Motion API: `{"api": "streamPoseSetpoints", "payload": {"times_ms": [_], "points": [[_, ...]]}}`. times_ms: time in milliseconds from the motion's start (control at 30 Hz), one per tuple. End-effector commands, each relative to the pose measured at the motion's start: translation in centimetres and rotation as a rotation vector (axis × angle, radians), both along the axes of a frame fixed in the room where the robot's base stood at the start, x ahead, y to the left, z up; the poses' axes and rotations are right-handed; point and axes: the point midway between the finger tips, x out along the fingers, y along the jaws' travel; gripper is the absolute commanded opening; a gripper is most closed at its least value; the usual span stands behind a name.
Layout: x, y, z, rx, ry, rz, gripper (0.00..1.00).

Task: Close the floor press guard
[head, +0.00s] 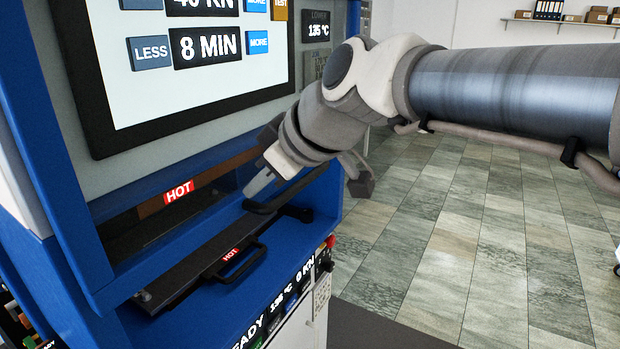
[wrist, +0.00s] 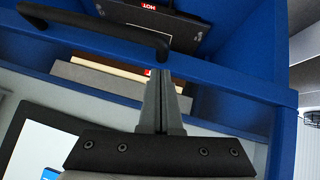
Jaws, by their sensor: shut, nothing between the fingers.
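The floor press (head: 55,215) is blue and grey, with a large screen. A black bar handle (head: 287,192) shows at the right of its opening; in the wrist view this handle (wrist: 95,25) is fixed to a blue rail (wrist: 220,85), which looks like part of the guard. The guard's full outline is hard to make out. My gripper (head: 257,188) points down at the opening, close to the handle. In the wrist view my gripper's fingers (wrist: 161,78) are together and empty, by the handle's right end. Whether they touch it, I cannot tell.
A dark plate (head: 195,268) marked HOT, with its own black handle (head: 240,263), lies in the lower opening. Another HOT label (head: 179,191) sits above it. Buttons and readouts line the press's front edge. Tiled floor (head: 450,240) is clear to the right.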

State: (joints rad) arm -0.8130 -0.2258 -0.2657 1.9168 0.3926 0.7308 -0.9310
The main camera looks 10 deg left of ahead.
Motion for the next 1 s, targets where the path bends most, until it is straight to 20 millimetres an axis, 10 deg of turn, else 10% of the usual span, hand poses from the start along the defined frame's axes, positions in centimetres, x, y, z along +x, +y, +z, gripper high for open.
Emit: {"api": "streamPoseSetpoints", "payload": {"times_ms": [667, 1000], "points": [[0.2, -0.1, -1.7, 0.0, -0.001, -0.001, 0.0], [0.2, -0.2, -6.4, -0.006, 0.005, 0.0, 0.0]]}}
